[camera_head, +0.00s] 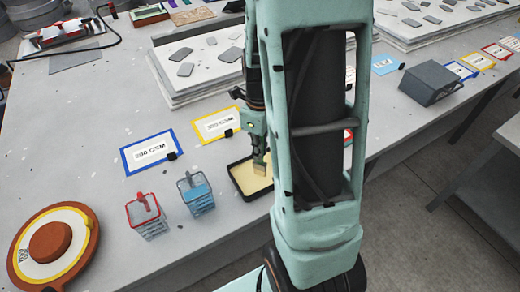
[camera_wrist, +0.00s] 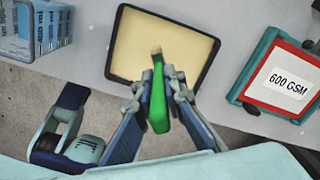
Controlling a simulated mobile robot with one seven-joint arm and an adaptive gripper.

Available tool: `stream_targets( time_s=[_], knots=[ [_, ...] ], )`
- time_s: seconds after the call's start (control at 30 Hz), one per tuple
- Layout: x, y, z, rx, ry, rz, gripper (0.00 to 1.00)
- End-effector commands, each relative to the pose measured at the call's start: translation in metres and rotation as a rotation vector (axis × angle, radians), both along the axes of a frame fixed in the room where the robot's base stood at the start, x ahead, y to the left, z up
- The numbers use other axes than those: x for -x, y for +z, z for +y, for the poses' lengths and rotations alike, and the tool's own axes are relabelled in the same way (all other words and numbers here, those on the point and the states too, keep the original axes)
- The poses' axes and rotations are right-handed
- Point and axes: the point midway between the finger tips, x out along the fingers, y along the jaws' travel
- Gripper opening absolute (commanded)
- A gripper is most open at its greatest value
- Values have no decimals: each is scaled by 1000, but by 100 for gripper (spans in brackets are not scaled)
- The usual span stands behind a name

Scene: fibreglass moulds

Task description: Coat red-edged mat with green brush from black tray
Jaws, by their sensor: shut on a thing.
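My gripper (camera_wrist: 158,84) is shut on the green brush (camera_wrist: 157,105), whose handle points back between the fingers. The brush's pale bristle tip (camera_wrist: 156,51) is over the black tray (camera_wrist: 112,42), which holds a pale yellow layer. In the head view my gripper (camera_head: 258,140) hangs down over the tray (camera_head: 236,183), with the bristles low at it; I cannot tell whether they touch the yellow layer. The red-edged mat (camera_wrist: 258,84), marked 600 GSM, lies right of the tray in the wrist view. In the head view my arm hides most of that spot.
Blue-edged (camera_head: 122,157) and yellow-edged (camera_head: 197,130) mats lie left of and behind the tray. A red-rimmed wire basket (camera_head: 148,222), a blue-filled basket (camera_head: 196,195) and a round orange mould (camera_head: 25,262) stand at the front left. A dark grey box (camera_head: 430,82) sits right.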

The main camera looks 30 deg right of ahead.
Motion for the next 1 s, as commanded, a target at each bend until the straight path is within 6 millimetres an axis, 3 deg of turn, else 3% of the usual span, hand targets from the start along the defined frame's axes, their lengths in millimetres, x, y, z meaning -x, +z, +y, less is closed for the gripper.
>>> stream_targets(
  time_s=[0.33,0.8,1.0],
  knots=[
    [0,4,0,0,0,0,0],
    [0,41,0,1,0,-1,0],
    [0,44,0,0,0,0,0]
  ],
)
